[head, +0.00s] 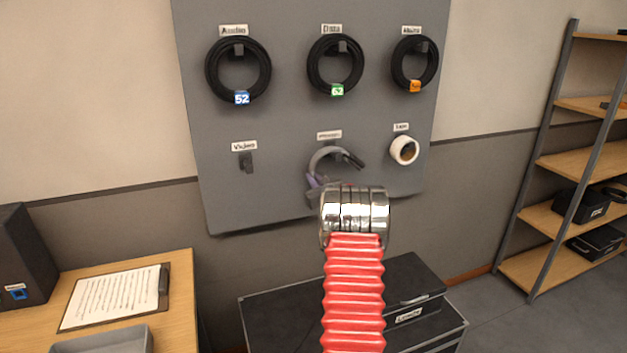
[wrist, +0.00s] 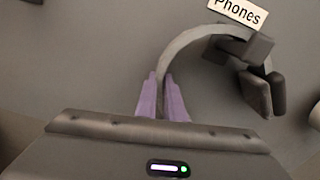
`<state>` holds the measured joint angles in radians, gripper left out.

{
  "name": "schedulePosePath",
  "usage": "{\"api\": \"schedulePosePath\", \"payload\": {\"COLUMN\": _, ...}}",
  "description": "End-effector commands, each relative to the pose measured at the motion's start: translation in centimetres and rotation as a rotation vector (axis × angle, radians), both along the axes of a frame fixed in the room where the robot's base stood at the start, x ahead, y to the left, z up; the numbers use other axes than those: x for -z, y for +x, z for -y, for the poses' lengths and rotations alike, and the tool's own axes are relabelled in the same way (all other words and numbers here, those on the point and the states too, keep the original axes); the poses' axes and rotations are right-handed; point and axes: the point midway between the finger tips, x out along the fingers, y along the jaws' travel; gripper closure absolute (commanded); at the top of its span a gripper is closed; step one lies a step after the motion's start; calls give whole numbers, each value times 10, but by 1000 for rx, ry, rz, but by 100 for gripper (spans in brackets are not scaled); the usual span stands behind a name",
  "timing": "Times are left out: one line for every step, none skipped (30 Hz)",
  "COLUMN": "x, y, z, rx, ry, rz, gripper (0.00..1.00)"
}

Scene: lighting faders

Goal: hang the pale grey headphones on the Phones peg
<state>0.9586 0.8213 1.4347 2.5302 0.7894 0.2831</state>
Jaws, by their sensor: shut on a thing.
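The pale grey headphones (head: 325,155) are upright in front of the pegboard, with the band arched, and they also show in the wrist view (wrist: 186,42). My gripper (wrist: 160,80) has its purple fingers shut on the left side of the band. In the head view my gripper (head: 314,180) is partly behind my arm. The Phones peg (wrist: 257,46) overlaps the right part of the band, under the Phones label (wrist: 238,11). I cannot tell whether the band rests on it. Dark ear pads (wrist: 256,93) hang at the right; the lower left side is hidden by my gripper.
The grey board (head: 285,200) carries several black cable coils (head: 212,75) above, an empty Video peg (head: 246,163) left, and a white tape roll (head: 404,150) right. Below are a black case (head: 270,312) and a desk (head: 185,300). A shelf rack (head: 545,160) stands right.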

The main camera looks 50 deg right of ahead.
Motion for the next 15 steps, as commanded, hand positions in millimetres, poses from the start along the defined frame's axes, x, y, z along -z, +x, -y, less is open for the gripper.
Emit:
{"api": "schedulePosePath", "payload": {"x": 7, "y": 0, "z": -1, "rx": -1, "ry": 9, "rz": -8, "gripper": 91}}
{"api": "schedulePosePath", "payload": {"x": 7, "y": 0, "z": -1, "rx": -1, "ry": 9, "rz": -8, "gripper": 89}}
{"api": "schedulePosePath", "payload": {"x": 7, "y": 0, "z": -1, "rx": 0, "ry": 9, "rz": -8, "gripper": 86}}
{"api": "schedulePosePath", "payload": {"x": 6, "y": 0, "z": -1, "rx": 0, "ry": 9, "rz": -7, "gripper": 84}}
{"api": "schedulePosePath", "payload": {"x": 6, "y": 0, "z": -1, "rx": 0, "ry": 9, "rz": -7, "gripper": 82}}
{"api": "schedulePosePath", "payload": {"x": 6, "y": 0, "z": -1, "rx": 0, "ry": 7, "rz": -6, "gripper": 79}}
{"api": "schedulePosePath", "payload": {"x": 5, "y": 0, "z": -1, "rx": -1, "ry": 7, "rz": -6, "gripper": 77}}
{"api": "schedulePosePath", "payload": {"x": 5, "y": 0, "z": -1, "rx": -1, "ry": 7, "rz": -6, "gripper": 75}}
{"api": "schedulePosePath", "payload": {"x": 5, "y": 0, "z": -1, "rx": -1, "ry": 6, "rz": -5, "gripper": 72}}
{"api": "schedulePosePath", "payload": {"x": 4, "y": 0, "z": -1, "rx": -1, "ry": 6, "rz": -5, "gripper": 70}}
{"api": "schedulePosePath", "payload": {"x": 4, "y": 0, "z": -1, "rx": 0, "ry": 6, "rz": -5, "gripper": 70}}
{"api": "schedulePosePath", "payload": {"x": 4, "y": 0, "z": -1, "rx": 0, "ry": 5, "rz": -4, "gripper": 70}}
{"api": "schedulePosePath", "payload": {"x": 4, "y": 0, "z": -1, "rx": 0, "ry": 5, "rz": -4, "gripper": 70}}
{"api": "schedulePosePath", "payload": {"x": 4, "y": 0, "z": -1, "rx": 0, "ry": 5, "rz": -4, "gripper": 70}}
{"api": "schedulePosePath", "payload": {"x": 3, "y": 0, "z": -1, "rx": 0, "ry": 5, "rz": -4, "gripper": 70}}
